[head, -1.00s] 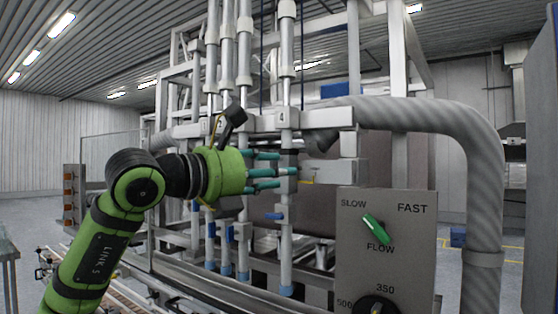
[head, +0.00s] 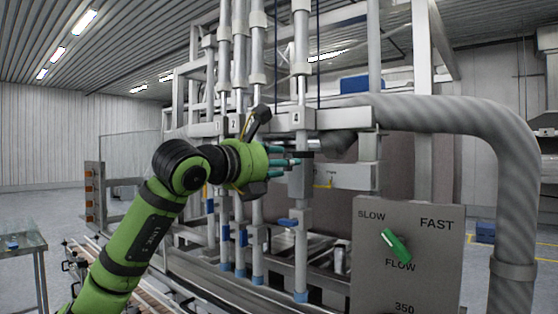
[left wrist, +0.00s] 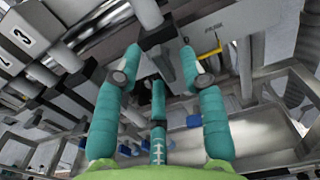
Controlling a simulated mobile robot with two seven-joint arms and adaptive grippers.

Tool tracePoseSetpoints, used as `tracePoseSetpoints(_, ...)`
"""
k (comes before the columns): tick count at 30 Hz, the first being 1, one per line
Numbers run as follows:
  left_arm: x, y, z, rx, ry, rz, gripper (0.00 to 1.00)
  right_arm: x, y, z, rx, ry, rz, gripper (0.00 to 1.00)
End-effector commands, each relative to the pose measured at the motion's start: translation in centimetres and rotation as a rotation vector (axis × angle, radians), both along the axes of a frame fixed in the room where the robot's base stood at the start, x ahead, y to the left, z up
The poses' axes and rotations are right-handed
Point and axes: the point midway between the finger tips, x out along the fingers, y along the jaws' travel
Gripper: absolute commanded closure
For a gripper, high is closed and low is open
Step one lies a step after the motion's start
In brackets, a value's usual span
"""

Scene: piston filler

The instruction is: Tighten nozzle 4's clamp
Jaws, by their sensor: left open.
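Nozzle 4 is the rightmost upright pipe (head: 302,215) in the head view, under the plate marked 4 (head: 296,118). A dark flat part (head: 304,154) and a grey block (head: 300,182) sit on it at fingertip height; I cannot tell surely which is the clamp. My left gripper (head: 292,160) comes from the left with its teal fingers close to this pipe. In the left wrist view the fingers (left wrist: 160,75) are spread with a dark part (left wrist: 160,38) beyond and between the tips. I cannot tell whether they touch. My right gripper is out of view.
Other nozzle pipes (head: 257,240) with blue valve handles stand left of nozzle 4. A control panel (head: 405,255) with a green knob and a thick ribbed hose (head: 515,190) are at the right. A plate marked PARK (left wrist: 210,28) with a yellow bracket (left wrist: 210,52) lies near the fingers.

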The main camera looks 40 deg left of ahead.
Motion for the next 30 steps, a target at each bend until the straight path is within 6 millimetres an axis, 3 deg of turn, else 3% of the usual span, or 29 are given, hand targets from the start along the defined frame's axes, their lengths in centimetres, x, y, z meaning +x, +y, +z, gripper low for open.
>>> tracePoseSetpoints(2, -0.01, -0.01, -0.02, 0.000, 0.000, 0.000, 0.59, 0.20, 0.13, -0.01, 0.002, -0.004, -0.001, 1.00)
tracePoseSetpoints(5, -0.02, -0.01, -0.01, 0.000, 0.000, 0.000, 0.99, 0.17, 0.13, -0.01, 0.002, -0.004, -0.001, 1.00)
tracePoseSetpoints(19, -0.03, 0.00, 0.05, 0.042, -0.003, 0.000, 1.00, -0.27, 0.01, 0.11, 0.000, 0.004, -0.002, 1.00)
tracePoseSetpoints(30, -0.06, -0.04, 0.27, 0.299, -0.024, 0.000, 1.00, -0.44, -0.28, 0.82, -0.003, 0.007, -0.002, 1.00)
